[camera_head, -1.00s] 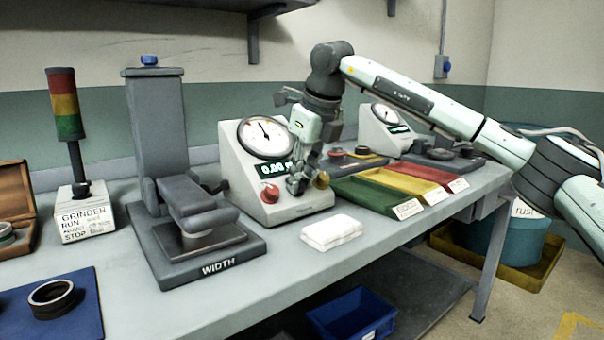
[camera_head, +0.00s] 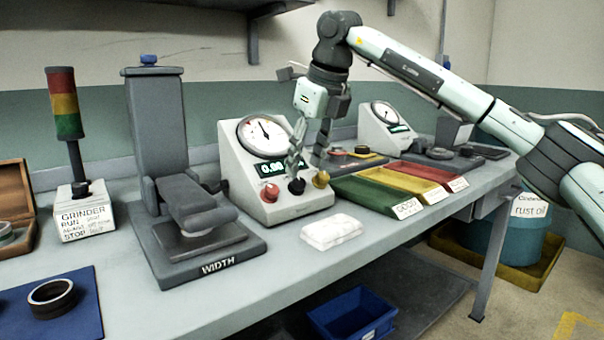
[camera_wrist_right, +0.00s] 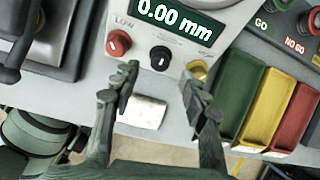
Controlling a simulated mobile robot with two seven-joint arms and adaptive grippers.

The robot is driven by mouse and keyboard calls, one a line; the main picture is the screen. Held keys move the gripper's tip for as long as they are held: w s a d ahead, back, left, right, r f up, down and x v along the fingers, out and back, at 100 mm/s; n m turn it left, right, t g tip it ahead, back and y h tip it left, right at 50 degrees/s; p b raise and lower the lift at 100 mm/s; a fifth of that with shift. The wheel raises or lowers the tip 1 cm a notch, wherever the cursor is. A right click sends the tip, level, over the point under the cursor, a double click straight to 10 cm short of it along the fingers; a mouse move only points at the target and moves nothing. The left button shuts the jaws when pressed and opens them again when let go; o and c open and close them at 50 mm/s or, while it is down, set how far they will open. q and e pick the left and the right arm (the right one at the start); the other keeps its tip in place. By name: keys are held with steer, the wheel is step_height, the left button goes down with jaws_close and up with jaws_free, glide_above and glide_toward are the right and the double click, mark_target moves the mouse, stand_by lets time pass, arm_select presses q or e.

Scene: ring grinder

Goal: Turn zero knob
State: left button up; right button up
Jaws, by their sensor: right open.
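The WIDTH gauge box (camera_head: 300,207) is white, with a round dial (camera_head: 262,131) and a display (camera_head: 270,169) that reads 0.00 mm in the right wrist view. Its front has a red knob (camera_head: 269,193) at left under LOW, a black knob (camera_head: 296,186) in the middle and a yellow knob (camera_head: 321,179) at right. The black knob also shows in the right wrist view (camera_wrist_right: 160,57) with a white mark on it; I cannot read a zero label. My right gripper (camera_head: 306,163) is open and empty, just above and in front of the black knob, not visibly touching it. My left gripper is out of view.
A grey width fixture (camera_head: 200,247) stands left of the gauge. A folded white cloth (camera_head: 331,231) lies in front. Green (camera_head: 368,195), yellow (camera_head: 411,180) and red (camera_head: 434,173) trays are at right, with a second gauge (camera_head: 376,128) behind.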

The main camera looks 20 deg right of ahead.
steer(key=v, duration=0.7)
steer(key=shift+r, duration=0.3)
steer(key=shift+s, duration=0.15)
